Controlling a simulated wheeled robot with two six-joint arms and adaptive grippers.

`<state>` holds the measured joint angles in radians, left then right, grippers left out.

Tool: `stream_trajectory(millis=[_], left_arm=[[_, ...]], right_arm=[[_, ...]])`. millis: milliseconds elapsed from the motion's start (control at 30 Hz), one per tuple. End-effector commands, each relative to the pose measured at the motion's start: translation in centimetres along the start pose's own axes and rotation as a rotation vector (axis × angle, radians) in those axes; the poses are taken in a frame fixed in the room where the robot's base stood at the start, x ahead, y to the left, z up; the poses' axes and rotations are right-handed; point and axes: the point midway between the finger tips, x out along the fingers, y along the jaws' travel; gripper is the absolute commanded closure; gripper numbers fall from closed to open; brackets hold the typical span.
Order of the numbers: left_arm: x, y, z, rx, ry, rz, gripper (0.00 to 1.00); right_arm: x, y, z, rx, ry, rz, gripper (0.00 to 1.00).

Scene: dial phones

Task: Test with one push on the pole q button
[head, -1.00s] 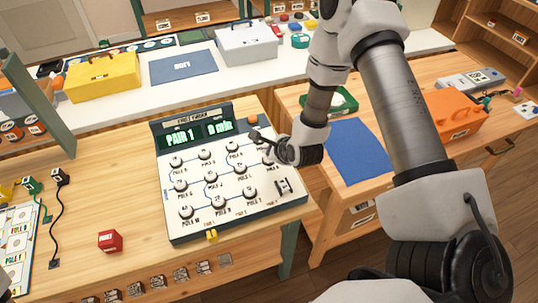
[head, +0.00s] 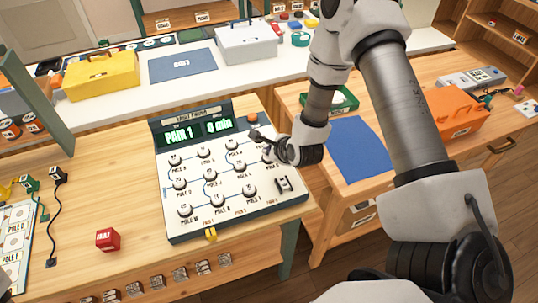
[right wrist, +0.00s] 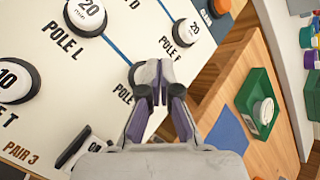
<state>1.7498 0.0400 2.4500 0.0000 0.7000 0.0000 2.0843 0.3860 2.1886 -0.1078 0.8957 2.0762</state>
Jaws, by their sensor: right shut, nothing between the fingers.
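The white console (head: 230,212) with several round black-and-white pole buttons stands on the wooden bench. Its screen (head: 197,133) shows PAIR 1 and a minutes figure that is hard to read. My right gripper (head: 256,136) is shut and empty over the console's right end. In the right wrist view its closed fingertips (right wrist: 152,82) cover most of one button (right wrist: 132,72); its label shows only "POLE", so the letter is hidden. Whether they touch it I cannot tell. The buttons of pole L (right wrist: 85,17) and pole F (right wrist: 185,32) stand clear. My left gripper is not in view.
An ON switch (right wrist: 85,150) lies close to my gripper, and an orange button (head: 252,117) sits behind it. A blue mat (head: 355,150) and green tray (head: 345,100) are to the right. A red cube (head: 108,239) stands left of the console.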

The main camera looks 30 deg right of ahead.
Motion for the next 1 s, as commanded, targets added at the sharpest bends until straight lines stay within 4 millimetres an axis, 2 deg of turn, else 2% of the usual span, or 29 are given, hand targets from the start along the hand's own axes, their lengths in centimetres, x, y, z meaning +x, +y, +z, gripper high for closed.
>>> stream_trajectory(millis=[1000], left_arm=[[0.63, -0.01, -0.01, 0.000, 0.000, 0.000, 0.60]], right_arm=[[0.32, 0.24, -0.25, 0.000, 0.000, 0.000, 1.00]])
